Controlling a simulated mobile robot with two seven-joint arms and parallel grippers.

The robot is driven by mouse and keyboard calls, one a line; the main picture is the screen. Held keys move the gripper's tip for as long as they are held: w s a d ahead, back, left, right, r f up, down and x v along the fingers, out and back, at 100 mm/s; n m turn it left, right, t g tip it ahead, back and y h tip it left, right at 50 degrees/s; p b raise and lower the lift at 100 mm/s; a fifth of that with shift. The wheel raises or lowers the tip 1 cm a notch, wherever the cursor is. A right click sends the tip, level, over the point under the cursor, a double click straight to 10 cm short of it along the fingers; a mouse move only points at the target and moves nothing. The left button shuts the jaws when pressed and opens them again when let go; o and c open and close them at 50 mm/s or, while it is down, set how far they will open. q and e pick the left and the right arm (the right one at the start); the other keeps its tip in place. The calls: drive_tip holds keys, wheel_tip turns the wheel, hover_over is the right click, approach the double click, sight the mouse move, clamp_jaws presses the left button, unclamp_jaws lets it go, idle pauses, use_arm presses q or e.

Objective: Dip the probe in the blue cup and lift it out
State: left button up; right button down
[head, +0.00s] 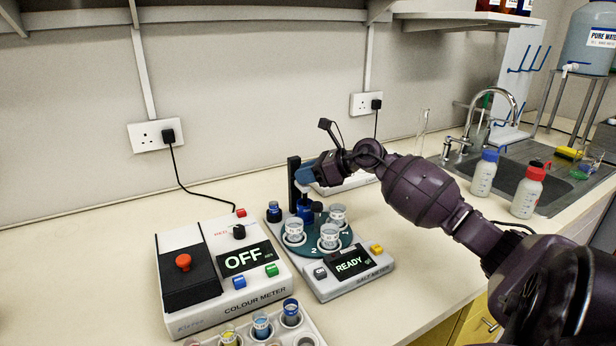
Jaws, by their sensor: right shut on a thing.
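My right gripper (318,172) reaches in from the right, shut on a blue piece beside the black post of the salt meter (343,284). This blue piece (304,175) looks like the probe's top; its lower end is hard to make out. Below it, a dark blue cup-like part (305,210) stands at the back of the teal turntable (318,252). I cannot tell whether the probe is inside it. Clear cups (329,236) stand on the turntable. The meter's display reads READY. My left gripper is not in view.
A colour meter (221,262) reading OFF stands to the left. A rack (310,326) of coloured sample cups is at the front edge. Wash bottles (484,173) and a sink (540,165) are on the right. The bench right of the salt meter is clear beneath my arm.

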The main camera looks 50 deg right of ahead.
wheel_tip(320, 180, up, 4)
drive_tip(key=shift+r+p, duration=0.1)
drive_tip(key=shift+p, duration=0.5)
drive_tip(key=shift+r, duration=0.15)
drive_tip(key=c, duration=1.2)
unclamp_jaws()
drive_tip(key=shift+c, duration=0.2)
drive_tip(key=shift+s+d, duration=0.1)
drive_tip(key=v, duration=1)
drive_tip(key=shift+s+p, duration=0.35)
drive_tip(key=shift+p, duration=0.1)
